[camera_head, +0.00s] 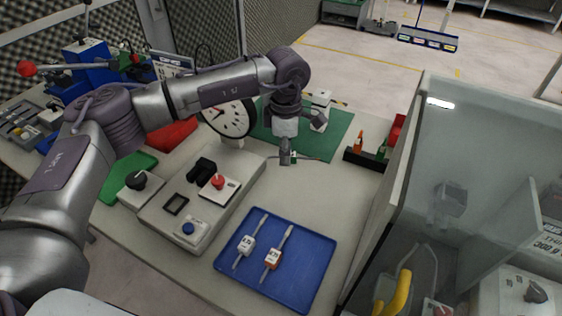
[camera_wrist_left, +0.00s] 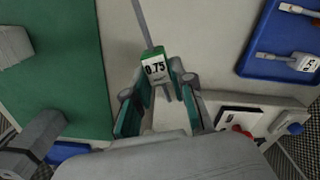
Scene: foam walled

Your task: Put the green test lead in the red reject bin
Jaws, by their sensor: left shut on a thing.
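My left gripper (camera_head: 287,158) is shut on the green test lead and holds it over the bench, near the front edge of the green mat. In the left wrist view the lead's green block with a white 0.75 label (camera_wrist_left: 155,68) sits between the fingertips (camera_wrist_left: 160,92), and its grey shaft points away. In the head view the lead is small and mostly hidden by the gripper. A red bin-like thing (camera_head: 172,134) lies at the back left, partly hidden behind my left arm. Another red thing (camera_head: 397,130) stands at the right edge; I cannot tell which is the reject bin.
A blue tray (camera_head: 318,290) holds two other leads. A grey control box (camera_head: 160,211) with buttons and a round dial gauge (camera_head: 228,115) stand left of it. A green bin-like thing (camera_head: 125,183) is at the left. A glass-walled enclosure (camera_head: 470,130) bounds the right side.

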